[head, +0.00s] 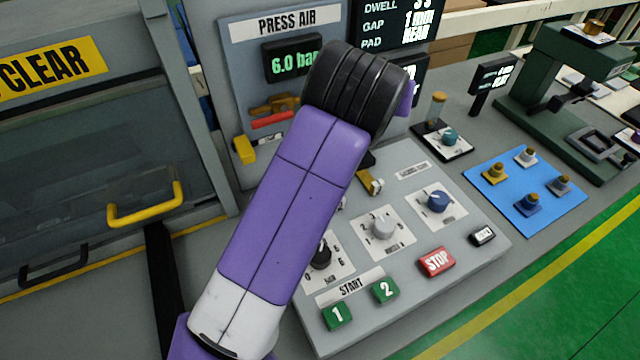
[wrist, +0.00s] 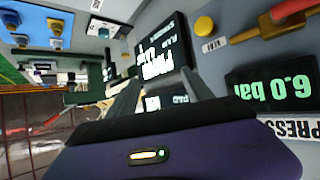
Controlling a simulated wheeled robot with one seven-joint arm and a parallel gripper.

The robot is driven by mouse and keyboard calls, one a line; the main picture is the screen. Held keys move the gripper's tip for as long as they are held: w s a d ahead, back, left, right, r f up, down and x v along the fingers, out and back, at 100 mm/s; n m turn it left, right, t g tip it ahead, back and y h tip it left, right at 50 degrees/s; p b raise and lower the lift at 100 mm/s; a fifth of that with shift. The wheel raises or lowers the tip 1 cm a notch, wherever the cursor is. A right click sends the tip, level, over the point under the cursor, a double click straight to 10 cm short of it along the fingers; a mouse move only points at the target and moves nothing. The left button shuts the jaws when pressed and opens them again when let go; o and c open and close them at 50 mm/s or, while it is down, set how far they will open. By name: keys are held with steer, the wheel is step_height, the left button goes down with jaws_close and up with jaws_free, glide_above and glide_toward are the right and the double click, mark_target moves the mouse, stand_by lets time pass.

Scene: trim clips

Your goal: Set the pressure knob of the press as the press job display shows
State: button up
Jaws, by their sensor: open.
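The press's sloped panel carries a black knob (head: 320,255), a pale grey knob (head: 384,230) and a blue knob (head: 438,201).
Green START buttons (head: 386,290) and a red STOP button (head: 437,262) sit near the knobs. The PRESS AIR gauge (head: 292,60) reads 6.0 bar. A yellow-handled guard (head: 145,205) stands left. A blue mat (head: 525,190) with several small knobbed parts lies right.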

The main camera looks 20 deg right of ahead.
steer(key=s+a+f+g+y, duration=0.2)
steer(key=s+a+f+g, duration=0.1)
steer(key=s+a+f, duration=0.1)
steer(key=s+a+f+n+g+y, duration=0.1)
steer(key=s+a+f+g+y, duration=0.1)
steer(key=s+a+f+g, duration=0.1)
steer(key=s+a+f+n+g+y, duration=0.1)
steer(key=s+a+f+g+y, duration=0.1)
steer(key=s+a+f, duration=0.3)
steer(key=shift+s+a+f+g, duration=0.2)
steer(key=shift+s+a+g, duration=0.25)
steer(key=shift+s, duration=0.3)
steer(key=shift+s+a+f+g, duration=0.15)
steer(key=shift+s+a+g, duration=0.3)
steer(key=shift+s, duration=0.3)
steer(key=shift+s+f, duration=0.1)
steer(key=shift+f, duration=0.1)
step_height(320, 180, down, 7)
steer(key=shift+f+p, duration=0.2)
steer(key=shift+p, duration=0.2)
steer(key=shift+c, duration=0.5)
jaws_close()
